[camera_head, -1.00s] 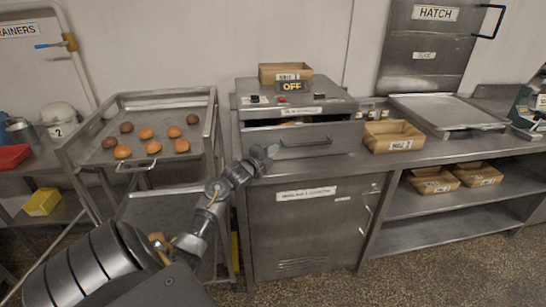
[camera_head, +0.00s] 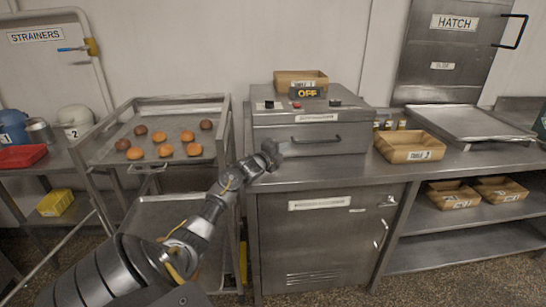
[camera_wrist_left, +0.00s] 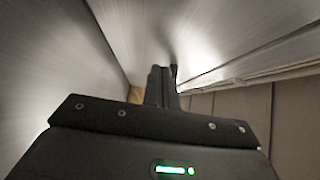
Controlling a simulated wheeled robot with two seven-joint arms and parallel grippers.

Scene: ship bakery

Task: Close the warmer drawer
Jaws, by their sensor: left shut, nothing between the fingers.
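The warmer (camera_head: 300,113) is a steel box on the counter with an "OFF" display. Its drawer front (camera_head: 345,146), with a dark bar handle (camera_head: 316,139), sits flush below the control panel, and I see no open gap above it. My left gripper (camera_head: 270,152) is shut and empty, at the left end of the drawer front. I cannot tell whether it touches the front. In the left wrist view, the shut fingers (camera_wrist_left: 162,85) point along a steel surface. My right gripper is not in view.
A rack with a tray (camera_head: 183,124) of several buns stands left of the warmer. A cardboard box (camera_head: 409,147) sits on the counter to the right, and another box (camera_head: 300,79) sits on the warmer. A cabinet door (camera_head: 320,240) is below.

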